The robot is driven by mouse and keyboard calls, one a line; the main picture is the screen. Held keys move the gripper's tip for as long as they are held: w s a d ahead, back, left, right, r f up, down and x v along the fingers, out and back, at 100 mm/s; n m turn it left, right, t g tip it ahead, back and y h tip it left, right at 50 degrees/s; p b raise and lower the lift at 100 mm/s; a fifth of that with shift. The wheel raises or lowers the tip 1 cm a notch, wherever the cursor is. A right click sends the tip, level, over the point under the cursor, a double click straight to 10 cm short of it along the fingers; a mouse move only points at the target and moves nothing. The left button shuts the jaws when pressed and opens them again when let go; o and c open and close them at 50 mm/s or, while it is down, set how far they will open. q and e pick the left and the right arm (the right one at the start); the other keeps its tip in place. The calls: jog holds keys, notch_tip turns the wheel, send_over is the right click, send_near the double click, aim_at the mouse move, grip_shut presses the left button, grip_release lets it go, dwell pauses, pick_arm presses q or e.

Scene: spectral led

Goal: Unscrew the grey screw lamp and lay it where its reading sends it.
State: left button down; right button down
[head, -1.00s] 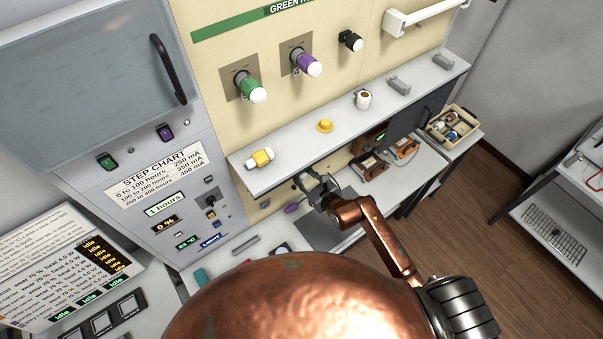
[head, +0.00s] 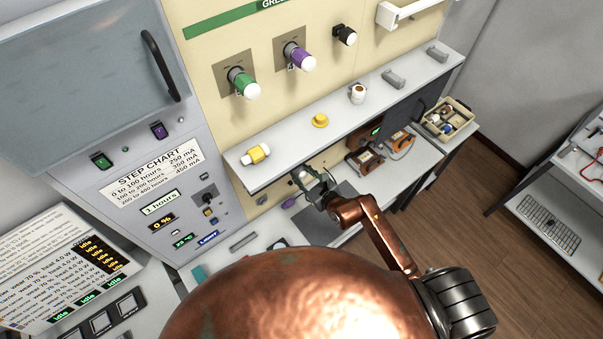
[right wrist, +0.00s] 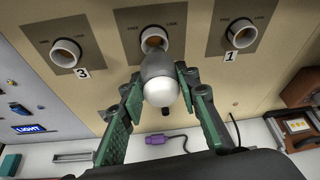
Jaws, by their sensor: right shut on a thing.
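My right gripper (right wrist: 160,92) is shut on the grey screw lamp (right wrist: 158,66), which has a dark grey body and a white dome. In the right wrist view the lamp is just in front of the middle socket (right wrist: 154,37), whose orange inside shows behind it. I cannot tell whether the lamp's base still touches the socket. In the head view the right gripper (head: 318,187) is under the shelf and mostly hides the lamp. A step chart (head: 150,178) hangs on the grey cabinet. A panel below it reads "1 hours" and "0 %". My left gripper is out of view.
Empty sockets 3 (right wrist: 66,53) and 1 (right wrist: 241,33) flank the middle one. A divided tray (head: 447,121) stands at the right.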

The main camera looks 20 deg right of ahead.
jog(key=shift+s+d, duration=0.3)
jog(key=shift+s, duration=0.55)
jog(key=s+d+f+n+y+b, duration=0.1)
jog(key=s+f+b, duration=0.2)
jog(key=b, duration=0.9)
jog(key=s+d+f+n+g+y+b, duration=0.1)
jog(key=s+f+b, duration=0.2)
jog(key=b, duration=0.9)
jog(key=shift+s+d+f+n+y, duration=0.3)
jog(key=shift+s+f+y, duration=0.1)
jog(key=shift+s, duration=0.15)
